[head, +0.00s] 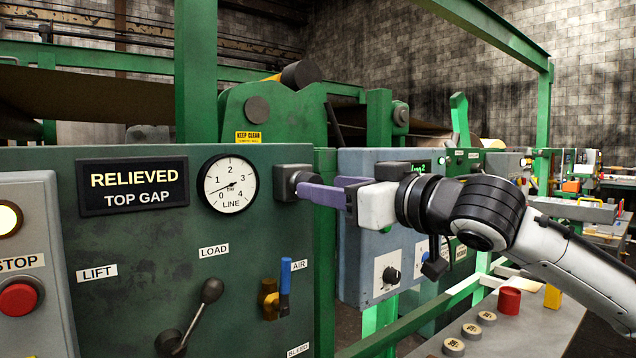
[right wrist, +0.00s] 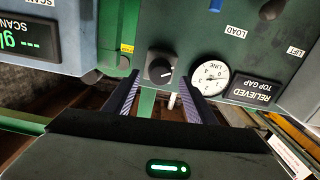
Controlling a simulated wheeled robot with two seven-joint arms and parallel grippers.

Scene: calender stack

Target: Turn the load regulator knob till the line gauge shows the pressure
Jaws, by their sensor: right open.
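The load regulator knob (head: 298,182) is dark and round on a grey square mount, right of the gauge. The right wrist view shows it face-on with a pale pointer mark (right wrist: 160,68). My right gripper (head: 306,186) is open, its purple pads at the knob; in the right wrist view the fingers (right wrist: 160,84) lie on either side of the knob's line, with gaps visible. Contact cannot be told. The line gauge (head: 229,184) has a white face marked 0 to 4; its thin needle slants from lower left to upper right. My left gripper is not in view.
A load lever (head: 190,315) and a blue-handled air valve (head: 284,290) stick out below the knob. A sign (head: 132,186) reads RELIEVED TOP GAP. A blue-grey box (head: 370,265) stands close to the right. A red stop button (head: 18,298) is far left.

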